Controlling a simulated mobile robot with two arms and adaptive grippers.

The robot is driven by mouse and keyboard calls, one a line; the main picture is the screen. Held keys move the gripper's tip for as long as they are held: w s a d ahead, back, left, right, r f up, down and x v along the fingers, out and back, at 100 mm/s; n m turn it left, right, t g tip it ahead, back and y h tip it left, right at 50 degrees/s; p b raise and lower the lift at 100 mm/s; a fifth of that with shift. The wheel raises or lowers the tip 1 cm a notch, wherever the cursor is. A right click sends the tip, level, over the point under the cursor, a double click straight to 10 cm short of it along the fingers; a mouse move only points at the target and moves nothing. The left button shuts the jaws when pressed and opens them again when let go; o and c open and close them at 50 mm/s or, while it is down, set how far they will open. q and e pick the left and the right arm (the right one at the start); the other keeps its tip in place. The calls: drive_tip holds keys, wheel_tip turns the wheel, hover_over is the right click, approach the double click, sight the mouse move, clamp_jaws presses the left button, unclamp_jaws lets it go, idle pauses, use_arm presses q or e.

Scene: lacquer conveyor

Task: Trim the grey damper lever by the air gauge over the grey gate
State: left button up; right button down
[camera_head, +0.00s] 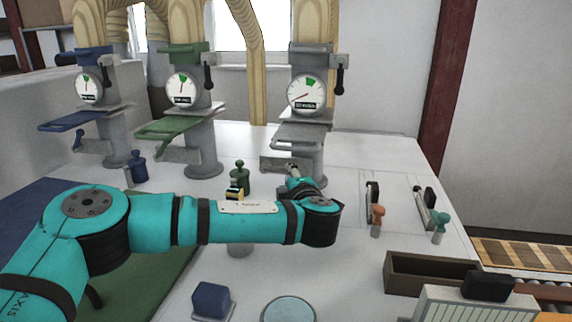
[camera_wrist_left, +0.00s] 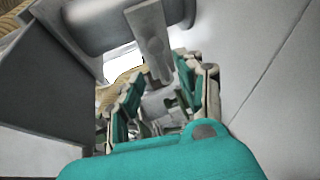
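The grey gate (camera_head: 299,136) is a grey slide plate on the rightmost grey column. The air gauge (camera_head: 305,94) above it is a white dial with a green sector at the top and a red needle pointing down and left, outside the green. The damper lever (camera_head: 340,80) hangs at the gauge's right side, a dark handle pointing roughly down. My left gripper (camera_head: 293,172) is low in front of the column, below the gate and well below the lever. Its fingers (camera_wrist_left: 160,95) stand apart in the left wrist view, with grey metal beyond and between them. My right gripper is not in view.
Similar green (camera_head: 172,126) and blue (camera_head: 72,121) gates with gauges stand to the left. A green knob (camera_head: 239,176) sits behind my left arm. Orange (camera_head: 377,217) and teal (camera_head: 439,225) knobs, a brown box (camera_head: 400,279) and a blue block (camera_head: 210,299) lie nearer or right.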

sight(285, 171)
use_arm(q)
drive_tip(key=p+x, duration=0.1)
drive_tip(key=x, duration=0.3)
drive_tip(key=shift+w, duration=0.2)
drive_tip(key=shift+p+x, duration=0.35)
drive_tip(key=shift+x, duration=0.55)
